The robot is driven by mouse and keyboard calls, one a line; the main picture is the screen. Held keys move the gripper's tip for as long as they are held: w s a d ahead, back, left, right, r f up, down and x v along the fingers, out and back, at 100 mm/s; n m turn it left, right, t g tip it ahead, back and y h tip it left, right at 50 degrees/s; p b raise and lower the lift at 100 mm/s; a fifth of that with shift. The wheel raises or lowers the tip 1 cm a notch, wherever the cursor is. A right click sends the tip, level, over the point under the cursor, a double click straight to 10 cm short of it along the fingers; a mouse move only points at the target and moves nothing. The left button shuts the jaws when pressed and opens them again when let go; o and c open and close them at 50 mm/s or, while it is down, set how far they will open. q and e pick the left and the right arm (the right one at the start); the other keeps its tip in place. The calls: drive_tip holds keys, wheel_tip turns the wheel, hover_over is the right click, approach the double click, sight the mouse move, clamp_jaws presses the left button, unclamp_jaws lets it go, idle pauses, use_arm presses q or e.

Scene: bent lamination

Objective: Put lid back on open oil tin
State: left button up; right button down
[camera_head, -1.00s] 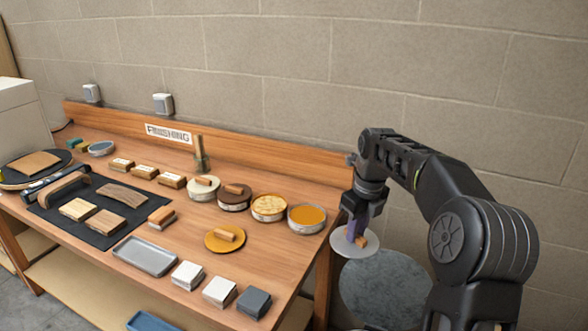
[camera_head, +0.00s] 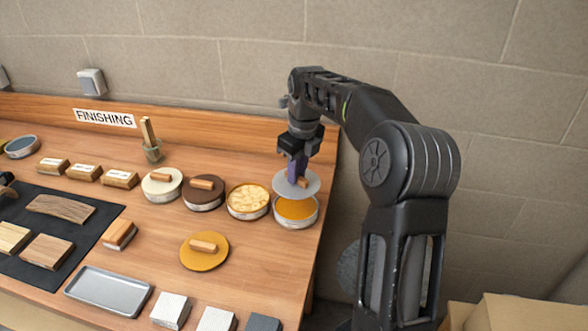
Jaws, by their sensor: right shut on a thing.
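My right gripper (camera_head: 297,170) is shut on the wooden handle of a grey round lid (camera_head: 283,187). The lid is held over the back part of an open tin of orange oil (camera_head: 296,210) at the right end of the bench, covering part of its opening in this view. Whether the lid touches the rim I cannot tell. Another open tin with yellowish, flaky contents (camera_head: 248,201) stands just left of it. A yellow lid with a wooden handle (camera_head: 204,251) lies flat on the bench in front. My left gripper is not in view.
Two closed tins, cream-lidded (camera_head: 162,184) and brown-lidded (camera_head: 204,193), stand in the row to the left. A metal tray (camera_head: 108,291) and several blocks lie along the front. The bench (camera_head: 270,265) is clear in front of the oil tin.

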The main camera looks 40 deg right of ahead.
drive_tip(key=shift+f, duration=0.1)
wheel_tip(320, 180, down, 4)
drive_tip(key=b, duration=0.3)
drive_tip(key=shift+b, duration=0.4)
drive_tip(key=shift+f+b, duration=0.65)
drive_tip(key=shift+f, duration=0.5)
drive_tip(key=shift+r+p, duration=0.1)
drive_tip(key=shift+p, duration=0.25)
drive_tip(key=shift+f, duration=0.2)
idle(0.9)
drive_tip(key=shift+w, duration=0.1)
idle(0.5)
drive_tip(key=c, duration=1.3)
unclamp_jaws()
drive_tip(key=shift+o, duration=0.6)
